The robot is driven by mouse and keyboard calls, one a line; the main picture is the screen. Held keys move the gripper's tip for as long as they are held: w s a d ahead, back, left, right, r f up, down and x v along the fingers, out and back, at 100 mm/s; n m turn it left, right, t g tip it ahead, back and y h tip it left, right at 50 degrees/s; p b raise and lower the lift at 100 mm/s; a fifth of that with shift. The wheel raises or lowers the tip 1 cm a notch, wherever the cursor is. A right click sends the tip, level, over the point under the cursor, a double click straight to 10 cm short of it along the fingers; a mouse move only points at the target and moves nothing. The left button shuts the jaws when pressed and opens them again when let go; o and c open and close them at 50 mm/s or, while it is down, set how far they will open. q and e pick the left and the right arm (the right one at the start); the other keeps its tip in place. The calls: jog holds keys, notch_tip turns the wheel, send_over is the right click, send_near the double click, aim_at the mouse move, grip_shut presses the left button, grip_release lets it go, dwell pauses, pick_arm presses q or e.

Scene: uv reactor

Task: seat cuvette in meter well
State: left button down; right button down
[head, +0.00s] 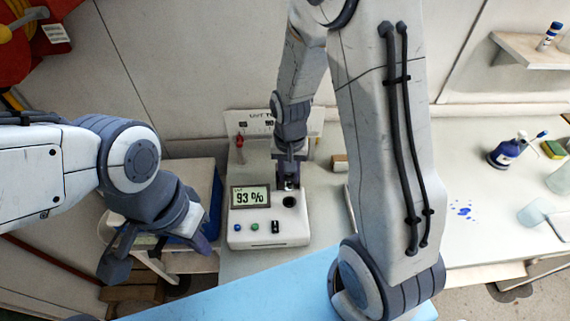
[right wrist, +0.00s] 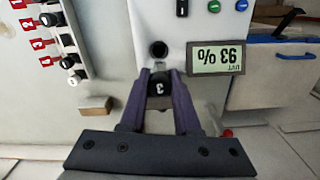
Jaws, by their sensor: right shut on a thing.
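The meter (head: 268,229) is a white box with a "93 %" display and coloured buttons. Its round dark well (head: 289,202) is uncovered and looks empty; it also shows in the right wrist view (right wrist: 159,48). My right gripper (head: 289,184) is shut on the cuvette, whose dark cap marked "3" (right wrist: 160,89) sits between the fingertips in the right wrist view. The cuvette is beside the well, on the side toward the back wall. My left gripper (head: 157,252) is open and empty, left of the meter.
A rack (right wrist: 66,40) with several capped pieces and red number tags stands near the meter. A small wooden block (right wrist: 95,105) lies on the bench. Bottles (head: 507,150) and a sponge stand far right.

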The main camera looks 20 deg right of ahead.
aim_at(289, 190)
jog(key=shift+d, duration=0.1)
notch_tip(289, 190, down, 5)
jog(key=b, duration=0.4)
jog(key=shift+s+f, duration=0.1)
jog(key=shift+s, duration=0.05)
jog(key=shift+f, duration=0.3)
dwell(1.7)
jog(key=shift+f+b, duration=1.9)
jog(key=shift+f, duration=0.55)
jog(key=c, duration=0.5)
grip_release()
jog(key=shift+c, duration=0.2)
